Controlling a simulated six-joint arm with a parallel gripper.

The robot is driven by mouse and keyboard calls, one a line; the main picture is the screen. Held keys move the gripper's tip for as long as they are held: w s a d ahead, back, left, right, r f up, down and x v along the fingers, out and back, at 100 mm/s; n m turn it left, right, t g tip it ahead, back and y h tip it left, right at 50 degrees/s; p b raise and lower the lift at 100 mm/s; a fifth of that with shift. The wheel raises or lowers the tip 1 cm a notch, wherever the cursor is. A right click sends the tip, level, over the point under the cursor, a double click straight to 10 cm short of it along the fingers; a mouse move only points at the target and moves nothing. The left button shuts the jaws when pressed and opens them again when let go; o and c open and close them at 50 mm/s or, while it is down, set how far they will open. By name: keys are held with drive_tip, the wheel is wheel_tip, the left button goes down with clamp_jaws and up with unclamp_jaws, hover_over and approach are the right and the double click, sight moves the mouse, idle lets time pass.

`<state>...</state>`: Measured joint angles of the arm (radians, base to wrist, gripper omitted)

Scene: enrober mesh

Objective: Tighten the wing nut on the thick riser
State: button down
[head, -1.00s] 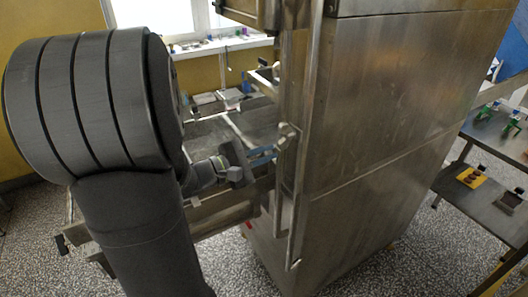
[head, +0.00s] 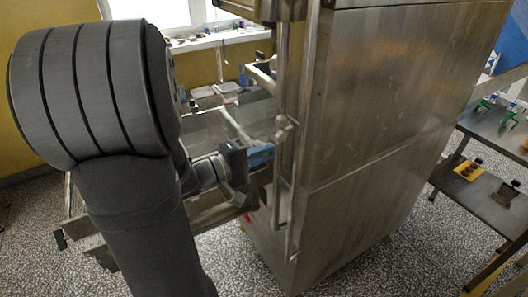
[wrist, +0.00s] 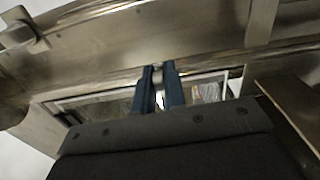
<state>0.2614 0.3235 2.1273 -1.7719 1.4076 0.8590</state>
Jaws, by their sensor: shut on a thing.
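My gripper (head: 268,154) is at the opening on the left side of the steel cabinet, below the window, with its blue fingers pointing right. In the wrist view, its two blue fingers (wrist: 160,80) stand close together, shut on a small pale metal piece that shows only as a sliver between them. I take this piece to be the wing nut; its wings are mostly hidden by the fingers. I cannot tell which part is the thick riser, as the fingers and the cabinet edge cover the spot.
The tall steel cabinet (head: 385,110) fills the middle and right, with an upright bar (head: 290,85) along its near edge, close to my fingers. A conveyor frame (head: 200,125) lies behind my wrist. A bench (head: 490,190) with small items stands at the far right.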

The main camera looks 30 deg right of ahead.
drive_tip(key=shift+w+f, duration=0.1)
drive_tip(key=shift+f, duration=0.05)
idle(0.4)
drive_tip(key=c, duration=1.5)
unclamp_jaws()
drive_tip(key=shift+w, duration=0.1)
drive_tip(key=shift+m, duration=0.3)
drive_tip(key=a, duration=1.7)
drive_tip(key=shift+a, duration=0.25)
drive_tip(key=shift+d, duration=0.15)
drive_tip(key=d, duration=1.6)
drive_tip(key=shift+d, duration=0.3)
